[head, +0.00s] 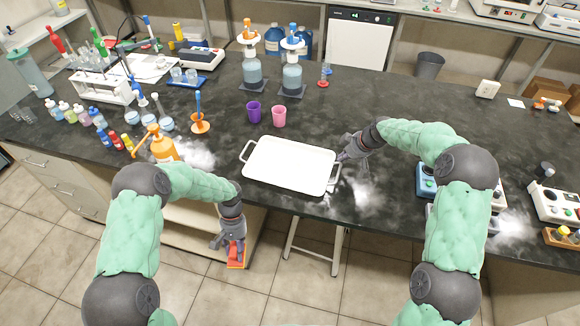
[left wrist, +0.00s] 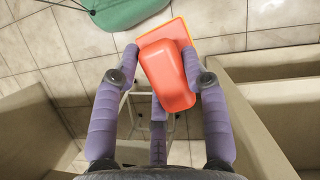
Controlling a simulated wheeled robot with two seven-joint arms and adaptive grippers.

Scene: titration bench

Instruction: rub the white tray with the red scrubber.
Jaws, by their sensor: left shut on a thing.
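The white tray (head: 290,166) lies flat at the front edge of the dark bench, with a handle at each end. My left gripper (head: 233,247) is below and in front of the bench edge, left of the tray and apart from it. It is shut on the red scrubber (head: 236,256), which also shows between the fingers in the left wrist view (left wrist: 168,75), with a yellow-orange edge. My right gripper (head: 343,156) is at the tray's right handle. Its fingers are small and partly hidden there, so I cannot tell whether it grips the handle.
A purple cup (head: 254,112) and a pink cup (head: 279,116) stand just behind the tray. An orange bottle (head: 161,146) stands at the bench edge to the left. White patches (head: 360,197) lie on the bench right of the tray. A stool (head: 315,243) stands below the bench.

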